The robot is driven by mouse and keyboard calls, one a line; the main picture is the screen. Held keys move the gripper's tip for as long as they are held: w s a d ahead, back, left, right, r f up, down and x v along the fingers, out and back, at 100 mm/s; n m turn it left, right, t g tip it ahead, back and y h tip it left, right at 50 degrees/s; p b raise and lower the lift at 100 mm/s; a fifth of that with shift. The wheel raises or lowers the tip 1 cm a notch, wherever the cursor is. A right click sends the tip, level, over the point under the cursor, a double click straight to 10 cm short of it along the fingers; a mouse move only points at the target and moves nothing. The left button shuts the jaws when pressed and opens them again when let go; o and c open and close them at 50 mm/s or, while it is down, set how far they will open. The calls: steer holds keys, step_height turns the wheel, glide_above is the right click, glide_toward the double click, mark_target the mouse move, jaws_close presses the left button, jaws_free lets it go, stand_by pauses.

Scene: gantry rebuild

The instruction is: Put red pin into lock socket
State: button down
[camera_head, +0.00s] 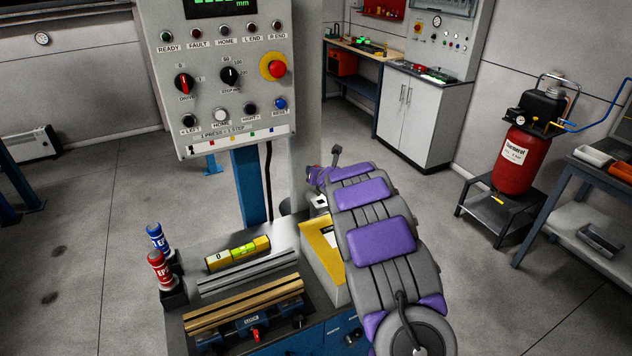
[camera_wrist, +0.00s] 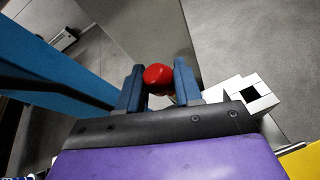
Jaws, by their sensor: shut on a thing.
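In the wrist view, my gripper (camera_wrist: 158,85) has its two blue fingers closed on the red pin (camera_wrist: 158,74), whose round red head shows between the fingertips. The pin's lower part is mostly hidden behind the gripper. A white block with a dark square hole (camera_wrist: 248,94) stands just right of the fingers, apart from the pin; I cannot tell whether it is the lock socket. In the head view, my arm reaches over the bench and its far end is small, so the grip is unclear there. A plate on the bench front (camera_head: 251,320) seems to read LOCK.
The control panel (camera_head: 222,78) hangs above the bench on a blue post (camera_head: 250,185). On the bench are a yellow level (camera_head: 238,254), metal rails (camera_head: 247,274), brass-coloured bars (camera_head: 244,303), and red (camera_head: 160,271) and blue (camera_head: 157,238) bottles.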

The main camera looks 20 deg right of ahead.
steer(key=shift+r, duration=0.95)
steer(key=b, duration=0.1)
steer(key=f+b, duration=0.2)
steer(key=b, duration=0.1)
steer(key=shift+s+d+m+t, duration=0.3)
steer(key=shift+d+t, duration=0.05)
steer(key=shift+t, duration=0.05)
steer(key=f+b, duration=0.1)
steer(key=b, duration=0.2)
steer(key=shift+s+d+t, duration=0.15)
steer(key=shift+t, duration=0.15)
steer(key=shift+f+y+b, duration=0.1)
steer(key=shift+y+b, duration=0.2)
steer(key=shift+b, duration=0.05)
steer(key=shift+s, duration=0.1)
steer(key=shift+f+b, duration=0.15)
steer(key=shift+b, duration=0.65)
steer(key=shift+f, duration=0.2)
steer(key=shift+f, duration=0.7)
steer(key=shift+f, duration=0.65)
